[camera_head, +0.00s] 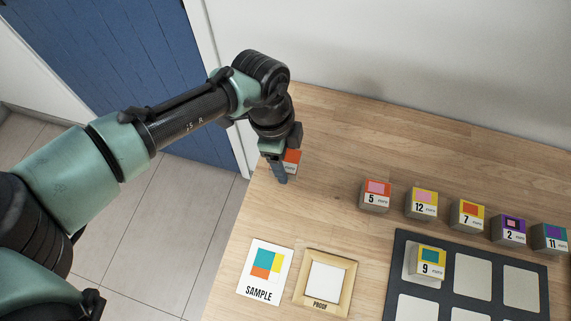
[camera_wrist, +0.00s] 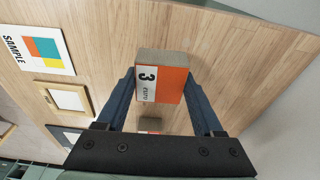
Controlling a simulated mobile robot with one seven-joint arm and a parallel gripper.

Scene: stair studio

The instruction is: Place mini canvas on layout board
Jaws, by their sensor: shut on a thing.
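My gripper (camera_wrist: 167,100) is shut on an orange mini canvas (camera_wrist: 172,86) marked 3, near the table's left back edge. In the head view the canvas (camera_head: 292,160) is partly hidden behind my gripper (camera_head: 281,176). The dark layout board (camera_head: 399,273) lies at the lower right in the head view, with several pale square places. A yellow and teal canvas (camera_head: 431,260) marked 9 stands on its top left place. In the wrist view the board's dark corner (camera_wrist: 62,133) shows at the lower left, partly hidden.
A row of canvases stands behind the board: 5 (camera_head: 376,195), 12 (camera_head: 421,204), 7 (camera_head: 467,214), 2 (camera_head: 508,229) and 11 (camera_head: 550,238). A SAMPLE card (camera_head: 265,272) and a PROOF frame (camera_head: 345,283) lie left of the board. The wooden table (camera_head: 325,222) is clear between them and the gripper.

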